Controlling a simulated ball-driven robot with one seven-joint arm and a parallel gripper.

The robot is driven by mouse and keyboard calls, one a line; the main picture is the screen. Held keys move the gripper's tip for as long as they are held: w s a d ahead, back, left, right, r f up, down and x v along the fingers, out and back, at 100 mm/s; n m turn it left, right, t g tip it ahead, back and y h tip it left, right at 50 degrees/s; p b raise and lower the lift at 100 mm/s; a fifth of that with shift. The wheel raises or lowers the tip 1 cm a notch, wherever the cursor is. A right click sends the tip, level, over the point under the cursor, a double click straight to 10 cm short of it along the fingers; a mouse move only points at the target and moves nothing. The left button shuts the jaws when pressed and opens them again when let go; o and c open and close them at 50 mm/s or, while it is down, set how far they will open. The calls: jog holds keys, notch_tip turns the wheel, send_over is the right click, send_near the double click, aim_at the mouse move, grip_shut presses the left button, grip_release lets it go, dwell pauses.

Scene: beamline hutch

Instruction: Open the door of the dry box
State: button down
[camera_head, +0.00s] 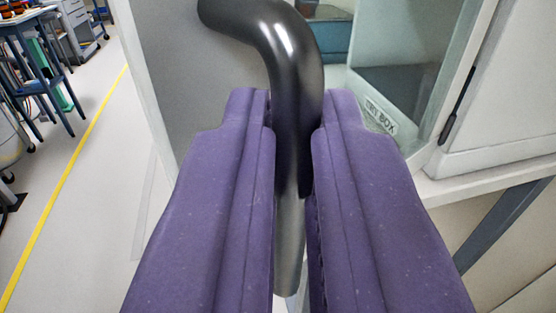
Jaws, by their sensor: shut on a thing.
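My gripper (298,150) has two purple fingers shut on the dark, curved metal door handle (290,50). The handle bends left at the top towards a grey panel with a white edge (170,70), which looks like the door of the dry box. How far the door stands open I cannot tell.
A white surface runs under the box at right, with a blue-grey strut (505,222) below it. At left is open pale floor (95,215) with a yellow line (66,190). A blue-legged table (35,80) and grey drawers (80,35) stand far left.

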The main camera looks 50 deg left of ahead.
jog(key=shift+w+a+r, duration=0.15)
jog(key=shift+w+a, duration=0.1)
jog(key=shift+w, duration=0.05)
jog(key=c, duration=1.5)
grip_release()
jog(key=o, duration=0.3)
jog(key=shift+w+a, duration=0.15)
jog(key=shift+w, duration=0.15)
jog(key=shift+o, duration=0.2)
jog(key=shift+s+f, duration=0.1)
jog(key=shift+f, duration=0.1)
jog(key=shift+d, duration=0.2)
jog(key=p+v, duration=0.1)
jog(key=v, duration=0.7)
jog(key=shift+f, duration=0.1)
